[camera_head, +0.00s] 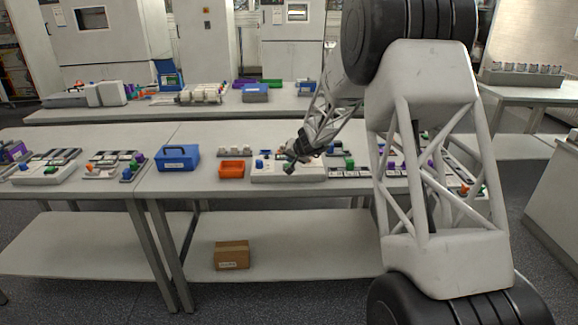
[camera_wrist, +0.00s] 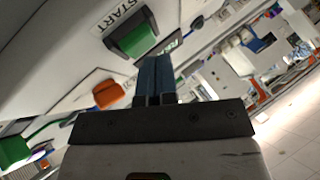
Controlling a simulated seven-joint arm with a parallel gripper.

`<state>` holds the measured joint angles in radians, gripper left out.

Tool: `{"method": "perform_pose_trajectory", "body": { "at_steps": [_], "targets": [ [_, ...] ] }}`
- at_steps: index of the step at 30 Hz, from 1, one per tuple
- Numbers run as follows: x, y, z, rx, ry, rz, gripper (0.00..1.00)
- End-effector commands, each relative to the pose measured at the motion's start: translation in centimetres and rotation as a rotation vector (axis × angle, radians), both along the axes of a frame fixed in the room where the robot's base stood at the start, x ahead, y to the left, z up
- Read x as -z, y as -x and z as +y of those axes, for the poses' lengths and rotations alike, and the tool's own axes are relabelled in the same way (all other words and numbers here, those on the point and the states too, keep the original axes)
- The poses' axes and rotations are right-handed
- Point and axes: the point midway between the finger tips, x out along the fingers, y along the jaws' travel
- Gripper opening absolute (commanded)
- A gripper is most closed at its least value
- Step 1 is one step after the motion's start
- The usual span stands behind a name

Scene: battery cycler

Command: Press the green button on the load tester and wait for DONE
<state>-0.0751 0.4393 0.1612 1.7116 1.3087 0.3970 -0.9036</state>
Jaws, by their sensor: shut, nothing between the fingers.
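The green button (camera_wrist: 134,36) shows in the wrist view on a pale panel, in a dark surround beside a START label (camera_wrist: 118,16). My gripper (camera_wrist: 155,62) is shut and empty, its blue-grey fingertips just below the button in the picture. I cannot tell whether they touch it; a small gap shows between them in the picture. A second label (camera_wrist: 172,46) is partly hidden behind the fingertips. In the head view my gripper (camera_head: 291,160) is over the white load tester (camera_head: 285,177) on the front table. No DONE message can be read.
An orange bin (camera_head: 231,170) and a blue case (camera_head: 178,158) stand left of the tester. In the wrist view an orange part (camera_wrist: 107,95) and a green part (camera_wrist: 14,151) lie near my gripper. A cardboard box (camera_head: 232,255) sits on the lower shelf.

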Motion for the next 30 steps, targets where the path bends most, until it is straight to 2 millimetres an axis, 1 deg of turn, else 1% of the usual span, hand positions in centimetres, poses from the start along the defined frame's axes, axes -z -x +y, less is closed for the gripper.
{"method": "perform_pose_trajectory", "body": {
  "at_steps": [30],
  "targets": [
    [0.78, 0.01, 0.00, 0.000, 0.000, 0.000, 0.00]
  ]
}}
